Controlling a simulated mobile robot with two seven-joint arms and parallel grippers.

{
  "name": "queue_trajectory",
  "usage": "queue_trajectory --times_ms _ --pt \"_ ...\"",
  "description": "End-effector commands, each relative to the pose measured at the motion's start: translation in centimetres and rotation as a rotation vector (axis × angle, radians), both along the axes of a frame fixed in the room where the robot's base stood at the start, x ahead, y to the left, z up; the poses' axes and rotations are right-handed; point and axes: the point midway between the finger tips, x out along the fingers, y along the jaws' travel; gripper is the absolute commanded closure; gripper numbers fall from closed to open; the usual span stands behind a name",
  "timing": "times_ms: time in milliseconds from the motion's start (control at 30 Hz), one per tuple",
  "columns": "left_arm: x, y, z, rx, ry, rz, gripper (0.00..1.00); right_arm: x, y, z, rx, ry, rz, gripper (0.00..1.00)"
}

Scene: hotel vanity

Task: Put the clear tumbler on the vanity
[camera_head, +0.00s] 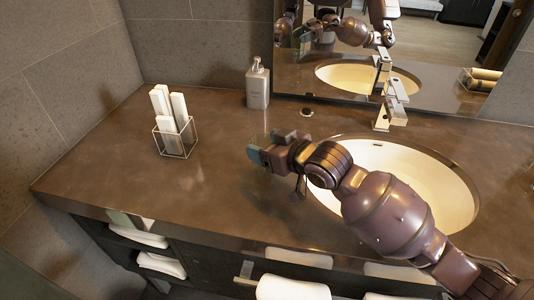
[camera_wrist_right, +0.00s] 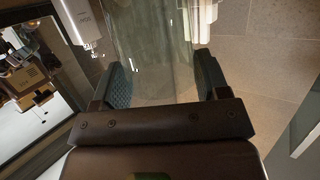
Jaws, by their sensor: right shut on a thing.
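The clear tumbler (camera_wrist_right: 150,45) is a see-through glass between the two fingers of my right gripper (camera_wrist_right: 162,78) in the right wrist view. In the head view my right gripper (camera_head: 266,148) is over the brown vanity top (camera_head: 215,185), left of the basin, and shut on the tumbler. The glass is barely visible there, so I cannot tell whether its base touches the counter. My left gripper is not directly in view.
A soap dispenser (camera_head: 258,88) stands behind the gripper by the mirror (camera_head: 440,65). A clear holder with white packets (camera_head: 173,140) stands to the left. The basin (camera_head: 435,180) and tap (camera_head: 388,105) are to the right. The left front counter is bare.

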Motion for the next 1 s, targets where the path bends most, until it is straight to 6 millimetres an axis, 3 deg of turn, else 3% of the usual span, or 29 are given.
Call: queue_trajectory --times_ms 33,133,567,600,767,1000 --pt "-0.1 0.0 -0.4 0.001 0.005 -0.001 0.57 0.0 0.0 -1.3 0.000 0.006 -0.001 0.74" --pt "-0.2 0.0 -0.6 0.001 0.008 -0.001 0.57 0.0 0.0 -2.4 0.000 0.003 -0.001 0.74" --pt "0.0 0.0 -0.4 0.001 0.005 -0.002 0.57 0.0 0.0 -2.8 0.001 -0.001 0.000 0.74" --pt "0.0 0.0 -0.4 0.001 0.005 -0.002 0.57 0.0 0.0 -2.9 0.000 0.000 0.000 0.30" --pt "0.1 0.0 -0.4 0.001 0.004 -0.002 0.57 0.0 0.0 -2.8 0.000 0.000 0.000 0.06" --pt "0.1 0.0 -0.4 0.001 0.004 -0.002 0.57 0.0 0.0 -2.8 0.000 0.000 0.000 0.06"
